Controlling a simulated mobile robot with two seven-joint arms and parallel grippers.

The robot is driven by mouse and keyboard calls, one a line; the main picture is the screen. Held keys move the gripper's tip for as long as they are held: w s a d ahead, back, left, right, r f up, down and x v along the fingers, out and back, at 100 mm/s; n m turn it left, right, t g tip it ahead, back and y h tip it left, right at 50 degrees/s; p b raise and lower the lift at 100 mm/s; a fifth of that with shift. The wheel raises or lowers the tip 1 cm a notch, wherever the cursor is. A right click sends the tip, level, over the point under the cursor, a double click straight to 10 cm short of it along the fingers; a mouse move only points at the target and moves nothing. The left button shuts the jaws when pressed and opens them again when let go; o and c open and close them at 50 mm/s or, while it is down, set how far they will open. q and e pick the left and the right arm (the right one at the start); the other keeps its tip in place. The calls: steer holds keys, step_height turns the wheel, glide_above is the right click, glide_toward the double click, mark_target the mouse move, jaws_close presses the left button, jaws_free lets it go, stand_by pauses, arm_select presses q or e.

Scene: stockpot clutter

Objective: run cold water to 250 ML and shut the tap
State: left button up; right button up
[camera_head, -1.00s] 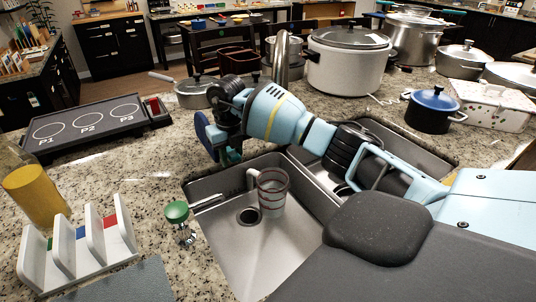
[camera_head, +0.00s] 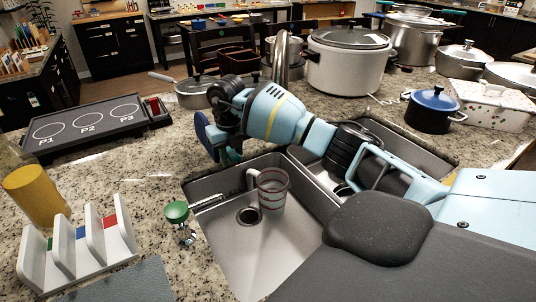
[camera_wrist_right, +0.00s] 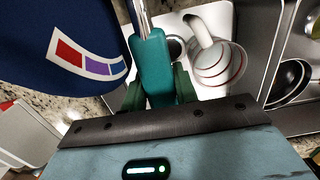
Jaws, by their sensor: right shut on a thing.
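A clear measuring cup (camera_head: 271,190) with red rings and a pale handle stands upright in the left sink basin; it also shows in the right wrist view (camera_wrist_right: 218,62). I cannot tell its water level, and I see no clear stream. The chrome tap spout (camera_head: 281,58) rises behind my right arm, which hides its lower part. My left gripper is out of view.
A green knob on a metal stem (camera_head: 177,212) stands on the counter left of the sink (camera_head: 240,262). A white rack (camera_head: 85,245), a yellow cylinder (camera_head: 36,195) and a black tray (camera_head: 90,128) are further left. Pots, including a blue one (camera_head: 432,110), crowd the back right.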

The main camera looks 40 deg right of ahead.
steer(key=shift+w+a, duration=0.1)
stand_by(0.5)
steer(key=shift+f, duration=0.1)
steer(key=o, duration=0.8)
steer(key=shift+w+f, duration=0.1)
steer(key=shift+f, duration=0.15)
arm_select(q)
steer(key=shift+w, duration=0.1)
arm_select(e)
steer(key=shift+o, duration=0.2)
steer(key=shift+r, duration=0.1)
steer(key=shift+s+r+p, duration=0.15)
steer(key=shift+r+p, duration=0.5)
steer(key=shift+r, duration=1.1)
steer(key=shift+s+r+p, duration=0.1)
steer(key=shift+r+p, duration=0.55)
steer(key=shift+r, duration=1.1)
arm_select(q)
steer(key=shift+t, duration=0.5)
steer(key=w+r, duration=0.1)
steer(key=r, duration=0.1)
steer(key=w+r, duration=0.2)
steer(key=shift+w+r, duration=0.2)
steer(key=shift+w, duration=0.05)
arm_select(e)
steer(key=shift+f, duration=0.15)
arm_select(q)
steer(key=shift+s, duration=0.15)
arm_select(e)
steer(key=shift+s, duration=0.1)
